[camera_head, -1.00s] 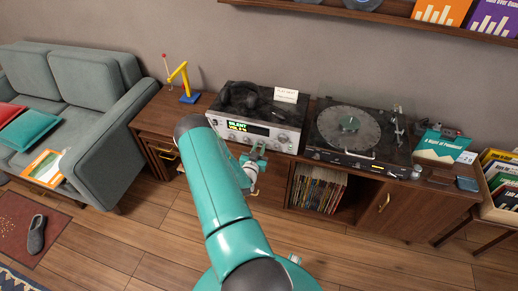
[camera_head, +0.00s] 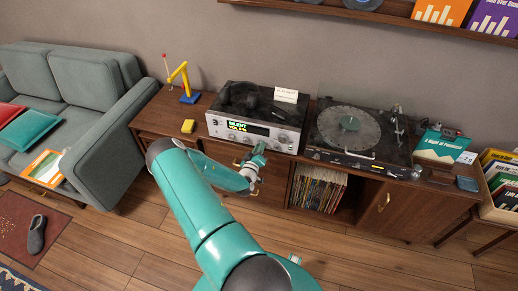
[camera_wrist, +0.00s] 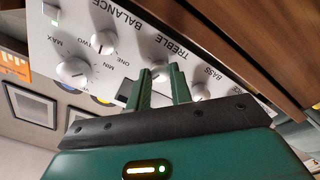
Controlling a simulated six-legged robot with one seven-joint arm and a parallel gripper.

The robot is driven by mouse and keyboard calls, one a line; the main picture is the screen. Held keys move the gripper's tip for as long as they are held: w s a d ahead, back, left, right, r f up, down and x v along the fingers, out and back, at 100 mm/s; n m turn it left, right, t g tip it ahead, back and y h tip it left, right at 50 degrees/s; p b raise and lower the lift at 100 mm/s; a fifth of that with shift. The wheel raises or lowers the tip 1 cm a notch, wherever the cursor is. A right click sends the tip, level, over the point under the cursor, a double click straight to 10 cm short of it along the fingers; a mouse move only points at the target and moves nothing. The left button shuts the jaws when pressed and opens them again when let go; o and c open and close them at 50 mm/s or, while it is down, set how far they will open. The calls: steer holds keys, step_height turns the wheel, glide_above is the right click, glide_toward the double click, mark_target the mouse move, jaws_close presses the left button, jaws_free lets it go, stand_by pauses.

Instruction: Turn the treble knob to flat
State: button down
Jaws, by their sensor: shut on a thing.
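The silver receiver (camera_head: 226,130) stands on the wooden cabinet, its lit display reading "SILENT" on the first line. In the wrist view its front panel (camera_wrist: 130,62) appears upside down, with BALANCE, TREBLE and BASS lettering. The treble knob (camera_wrist: 159,73) lies between my fingertips, mostly hidden by them; its pointer cannot be read. My gripper (camera_wrist: 161,76) is shut on it. The head view shows my gripper (camera_head: 258,150) at the lower right front of the receiver. The bass knob (camera_wrist: 198,92) is close beside one finger.
Other knobs (camera_wrist: 75,70) sit nearby on the panel. Headphones (camera_head: 245,97) and a white card (camera_head: 286,95) lie on the receiver. A turntable (camera_head: 350,130) stands to its right.

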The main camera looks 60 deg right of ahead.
steer(key=shift+n, duration=1.8)
steer(key=c, duration=1.3)
jaws_free()
steer(key=shift+o, duration=0.2)
steer(key=shift+a, duration=0.1)
steer(key=s+a, duration=0.2)
steer(key=a, duration=1.1)
steer(key=shift+a, duration=0.3)
steer(key=shift+s, duration=0.1)
